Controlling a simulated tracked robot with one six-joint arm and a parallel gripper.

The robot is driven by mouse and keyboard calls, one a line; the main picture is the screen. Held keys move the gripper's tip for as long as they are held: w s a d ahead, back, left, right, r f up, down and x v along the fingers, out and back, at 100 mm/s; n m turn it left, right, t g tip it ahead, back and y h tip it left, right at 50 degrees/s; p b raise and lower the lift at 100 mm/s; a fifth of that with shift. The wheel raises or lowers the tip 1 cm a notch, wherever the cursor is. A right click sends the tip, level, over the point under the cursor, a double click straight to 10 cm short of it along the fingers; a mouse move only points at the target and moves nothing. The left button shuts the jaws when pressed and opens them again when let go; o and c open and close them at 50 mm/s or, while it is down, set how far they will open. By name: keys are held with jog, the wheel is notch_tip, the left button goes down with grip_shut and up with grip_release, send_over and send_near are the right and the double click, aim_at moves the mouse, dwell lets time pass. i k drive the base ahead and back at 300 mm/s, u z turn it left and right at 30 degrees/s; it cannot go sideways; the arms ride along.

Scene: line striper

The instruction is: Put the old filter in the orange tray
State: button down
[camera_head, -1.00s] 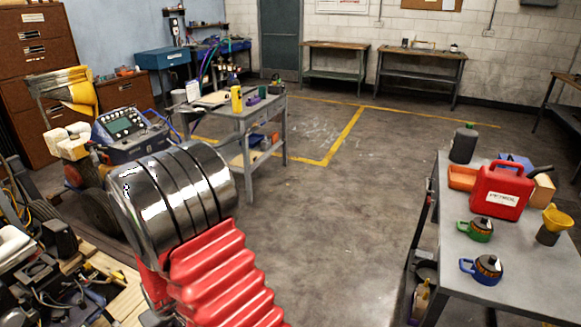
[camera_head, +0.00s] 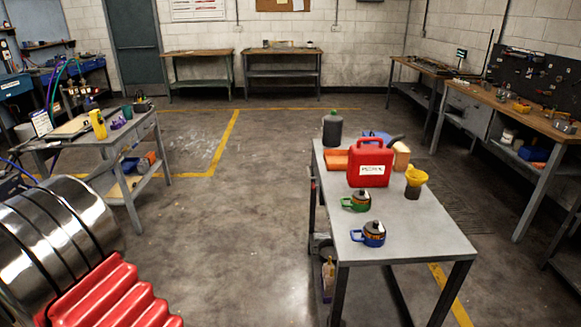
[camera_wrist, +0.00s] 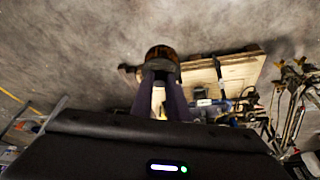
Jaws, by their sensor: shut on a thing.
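My gripper (camera_wrist: 161,80) shows in the wrist view, its two dark fingers shut on a dark round thing with an orange-brown rim, seemingly the old filter (camera_wrist: 162,54). The filter is held at the fingertips with the floor behind it; its lower part is hidden by the fingers. In the head view the orange tray (camera_head: 334,160) lies on the grey table at right, left of and partly behind the red petrol can (camera_head: 370,164). The inside of the tray is mostly hidden. My gripper is out of the head view.
A cluttered cart (camera_head: 75,132) stands at left. Open floor lies between. A wooden board (camera_wrist: 225,72) shows beyond my gripper.

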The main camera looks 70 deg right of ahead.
aim_at(339, 162)
jog(key=z, duration=0.2)
jog(key=i, duration=0.65)
jog(key=z, duration=0.6)
jog(key=i, duration=0.7)
jog(key=z, duration=0.65)
jog(key=i, duration=0.7)
jog(key=z, duration=0.65)
jog(key=i, duration=0.6)
jog(key=z, duration=0.6)
jog(key=i, duration=0.6)
jog(key=z, duration=0.35)
jog(key=k, duration=0.8)
